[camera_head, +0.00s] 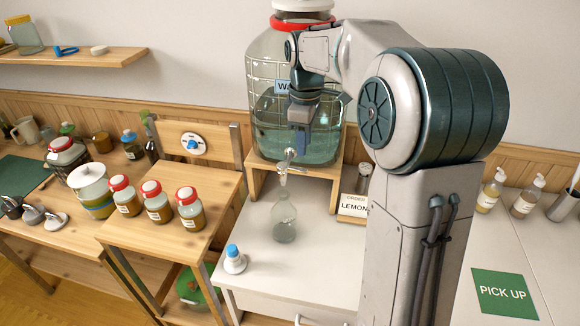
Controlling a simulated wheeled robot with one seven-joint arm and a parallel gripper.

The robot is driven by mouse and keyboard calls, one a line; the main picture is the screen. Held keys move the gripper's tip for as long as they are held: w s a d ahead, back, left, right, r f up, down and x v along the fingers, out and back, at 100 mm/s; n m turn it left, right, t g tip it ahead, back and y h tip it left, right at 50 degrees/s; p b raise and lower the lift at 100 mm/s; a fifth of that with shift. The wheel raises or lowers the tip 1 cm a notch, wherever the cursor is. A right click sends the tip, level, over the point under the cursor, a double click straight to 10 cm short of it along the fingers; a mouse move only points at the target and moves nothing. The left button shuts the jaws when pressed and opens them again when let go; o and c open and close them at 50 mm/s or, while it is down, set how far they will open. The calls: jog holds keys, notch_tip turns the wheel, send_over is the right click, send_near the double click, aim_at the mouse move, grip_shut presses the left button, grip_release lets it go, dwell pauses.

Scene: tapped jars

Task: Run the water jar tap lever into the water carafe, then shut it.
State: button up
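The big glass water jar (262,72) has a red collar and a partly hidden label reading "WA". It stands on a wooden stand and holds bluish water. Its pale tap (289,166) sticks out low at the front, over the stand's edge. The clear glass water carafe (284,222) stands upright on the white counter below the tap. I cannot tell how much water is in it. My gripper (299,148) points down in front of the jar, just above the tap. Its fingers are seen too small to tell their gap or whether they touch the lever.
A white bottle with a blue top (234,260) stands left of the carafe. A "LEMON" order sign (353,206) stands to the right, near my arm. Red-lidded jars (157,202) stand on the wooden table at left. The counter's front is clear. A green "PICK UP" mat (503,294) lies at right.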

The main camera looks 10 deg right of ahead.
aim_at(303, 170)
jog(key=shift+f+b, duration=2.75)
jog(key=shift+f, duration=0.85)
jog(key=shift+f, duration=0.15)
jog(key=shift+f, duration=0.2)
